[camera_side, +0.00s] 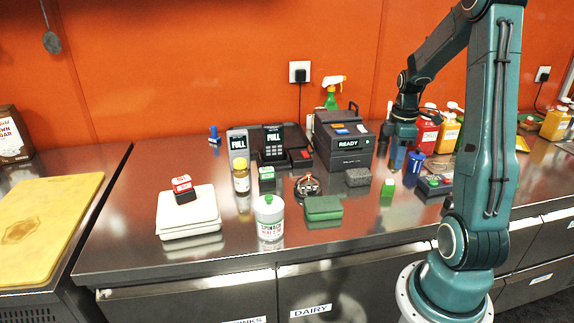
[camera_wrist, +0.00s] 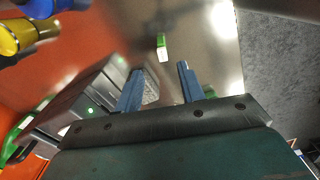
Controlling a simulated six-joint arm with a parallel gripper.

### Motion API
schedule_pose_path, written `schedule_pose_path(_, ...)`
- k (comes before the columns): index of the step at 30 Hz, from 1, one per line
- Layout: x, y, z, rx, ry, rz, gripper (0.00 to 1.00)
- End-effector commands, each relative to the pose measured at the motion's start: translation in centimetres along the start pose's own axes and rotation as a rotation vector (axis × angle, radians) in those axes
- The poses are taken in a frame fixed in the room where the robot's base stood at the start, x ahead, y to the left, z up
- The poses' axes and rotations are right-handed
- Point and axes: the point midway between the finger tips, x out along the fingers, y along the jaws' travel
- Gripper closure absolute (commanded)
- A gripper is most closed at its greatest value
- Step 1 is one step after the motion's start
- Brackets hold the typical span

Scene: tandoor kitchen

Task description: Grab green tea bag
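A small bright green item (camera_side: 387,190), which looks like the green tea bag, stands on the steel counter right of centre. In the wrist view it (camera_wrist: 162,46) shows green with a pale part, beyond and roughly between my fingertips. My gripper (camera_side: 397,166) hangs above and behind it, pointing down, apart from it. In the wrist view its two blue fingers (camera_wrist: 160,72) are spread with nothing held between them. I cannot read any label on the green item.
A dark green pad (camera_side: 323,208) and a grey sponge (camera_side: 357,177) lie left of it. A dark machine (camera_side: 344,140) reading READY stands behind. Bare counter lies in front.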

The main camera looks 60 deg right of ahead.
Motion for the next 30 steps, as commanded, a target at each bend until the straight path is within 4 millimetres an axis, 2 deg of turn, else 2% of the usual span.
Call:
schedule_pose_path(3,1.9,-0.1,0.0,0.0,0.0,-0.005,0.61)
schedule_pose_path(7,3.5,-0.1,0.0,0.0,0.0,-0.005,0.61)
schedule_pose_path(12,4.4,-0.1,0.0,0.0,0.0,-0.001,0.61)
schedule_pose_path(20,4.7,-0.1,-0.1,0.0,0.0,-0.001,0.61)
schedule_pose_path(30,8.0,-0.4,-0.4,0.001,0.0,-0.004,0.61)
